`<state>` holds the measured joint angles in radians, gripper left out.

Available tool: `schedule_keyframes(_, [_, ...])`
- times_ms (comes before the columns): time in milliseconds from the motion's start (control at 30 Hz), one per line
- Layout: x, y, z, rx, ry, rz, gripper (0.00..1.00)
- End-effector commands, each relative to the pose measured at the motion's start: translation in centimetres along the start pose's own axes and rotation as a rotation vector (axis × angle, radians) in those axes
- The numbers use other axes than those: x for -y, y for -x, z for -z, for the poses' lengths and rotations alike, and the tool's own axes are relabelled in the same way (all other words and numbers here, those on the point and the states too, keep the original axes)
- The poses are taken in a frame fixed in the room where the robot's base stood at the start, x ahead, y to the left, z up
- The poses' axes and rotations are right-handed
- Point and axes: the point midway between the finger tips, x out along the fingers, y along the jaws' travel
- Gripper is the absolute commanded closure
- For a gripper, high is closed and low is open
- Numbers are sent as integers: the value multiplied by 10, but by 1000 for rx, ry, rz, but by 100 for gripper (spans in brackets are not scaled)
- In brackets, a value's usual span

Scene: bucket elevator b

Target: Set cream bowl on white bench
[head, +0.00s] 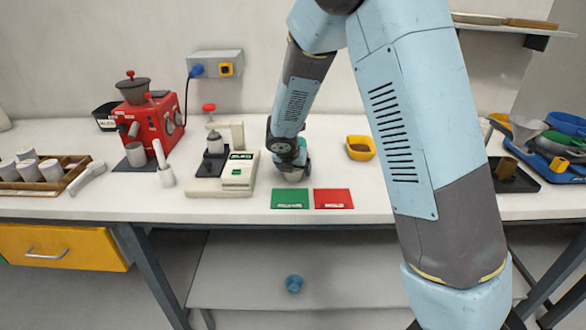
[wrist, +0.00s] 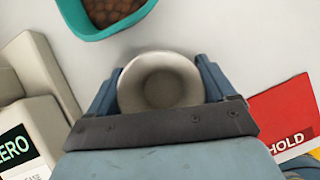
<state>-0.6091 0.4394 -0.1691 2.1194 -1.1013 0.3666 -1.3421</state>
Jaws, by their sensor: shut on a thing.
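The cream bowl (wrist: 160,85) shows from above in the wrist view as a small round, greyish-cream bowl. It sits between the two fingers of my gripper (wrist: 160,92), which is shut on it. In the head view my gripper (head: 291,168) is low over the white bench (head: 330,130), behind the green card. The bowl is mostly covered by the gripper there. I cannot tell whether its base touches the bench. Its inside looks empty.
A teal container of brown pieces (wrist: 105,15) is close beyond the gripper. A cream scale (head: 238,175) stands left. Green (head: 290,198) and red (head: 333,198) cards lie in front. A yellow bowl (head: 361,147) stands right. A red machine (head: 155,120) is far left.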

Motion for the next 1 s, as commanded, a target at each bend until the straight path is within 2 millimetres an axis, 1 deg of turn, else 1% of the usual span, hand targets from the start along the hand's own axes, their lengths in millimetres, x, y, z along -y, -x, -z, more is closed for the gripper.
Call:
schedule_keyframes(100, [0, 0, 0, -1, 0, 1, 50])
schedule_keyframes(133, [0, 0, 0, -1, 0, 1, 14])
schedule_keyframes(267, [0, 0, 0, -1, 0, 1, 1])
schedule_keyframes(300, [0, 0, 0, -1, 0, 1, 0])
schedule_keyframes(533, [0, 1, 0, -1, 0, 0, 0])
schedule_keyframes(667, [0, 9, 0, 0, -1, -1, 0])
schedule_keyframes(767, [0, 21, -1, 1, -2, -2, 0])
schedule_keyframes(1000, [-1, 63, -1, 2, -1, -3, 0])
